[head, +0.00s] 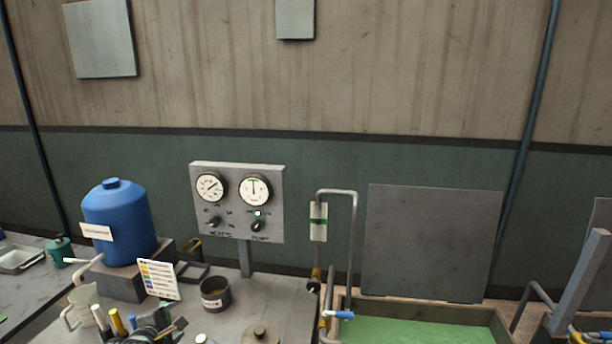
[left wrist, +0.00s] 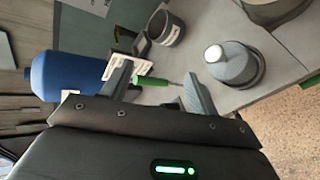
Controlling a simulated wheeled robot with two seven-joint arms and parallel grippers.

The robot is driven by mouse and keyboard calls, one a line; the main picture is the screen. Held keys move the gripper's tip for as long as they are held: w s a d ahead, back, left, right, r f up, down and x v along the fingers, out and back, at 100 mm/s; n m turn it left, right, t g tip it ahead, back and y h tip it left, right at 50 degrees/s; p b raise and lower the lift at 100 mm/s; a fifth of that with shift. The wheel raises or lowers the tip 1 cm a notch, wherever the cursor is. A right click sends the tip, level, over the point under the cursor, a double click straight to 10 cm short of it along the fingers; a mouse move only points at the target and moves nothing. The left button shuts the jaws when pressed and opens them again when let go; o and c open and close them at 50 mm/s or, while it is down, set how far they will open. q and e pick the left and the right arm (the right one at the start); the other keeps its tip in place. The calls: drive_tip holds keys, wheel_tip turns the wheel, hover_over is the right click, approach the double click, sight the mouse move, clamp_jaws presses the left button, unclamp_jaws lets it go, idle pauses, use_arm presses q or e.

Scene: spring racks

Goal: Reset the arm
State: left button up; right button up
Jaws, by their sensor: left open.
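My left gripper (left wrist: 158,76) shows in the left wrist view with its two grey fingers spread apart. A green-handled tool with a thin shaft (left wrist: 150,81) appears in the gap between the fingers. It looks to lie beyond them, and I see no finger closed on it. In the head view a dark cluster at the bottom edge (head: 155,325) is cut off, and I cannot tell whether it includes my left gripper. My right gripper is in neither view.
A blue tank (head: 118,222), a gauge panel (head: 238,203), a label card (head: 158,279), a dark cup (head: 215,294) and a pitcher (head: 88,305) crowd the bench. A green-floored tray (head: 420,329) and bent pipe (head: 354,240) stand right. A grey white-topped object (left wrist: 232,62) is near the right finger.

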use_arm(q)
drive_tip(key=s+d+f+m+g, duration=0.35)
drive_tip(key=s+m, duration=0.45)
drive_tip(key=s, duration=0.4)
drive_tip(key=s+d+f+m+g, duration=0.25)
drive_tip(key=s+f+m, duration=0.4)
drive_tip(key=s, duration=0.65)
drive_tip(key=s+d+f+m+g, duration=0.3)
drive_tip(key=s+m, duration=0.6)
drive_tip(key=s, duration=0.3)
wheel_tip(320, 180, down, 31)
drive_tip(key=b, duration=0.8)
drive_tip(key=s+a+f+g+b, duration=0.1)
drive_tip(key=s+f+b, duration=0.2)
drive_tip(key=s+f, duration=0.5)
drive_tip(key=s+a+f+g+b, duration=0.1)
drive_tip(key=s+a+f+b, duration=0.1)
drive_tip(key=s+f, duration=0.7)
wheel_tip(320, 180, down, 8)
drive_tip(key=shift+s+r+b, duration=0.2)
drive_tip(key=shift+s+b, duration=0.05)
drive_tip(key=shift+b, duration=0.4)
drive_tip(key=shift+m, duration=0.25)
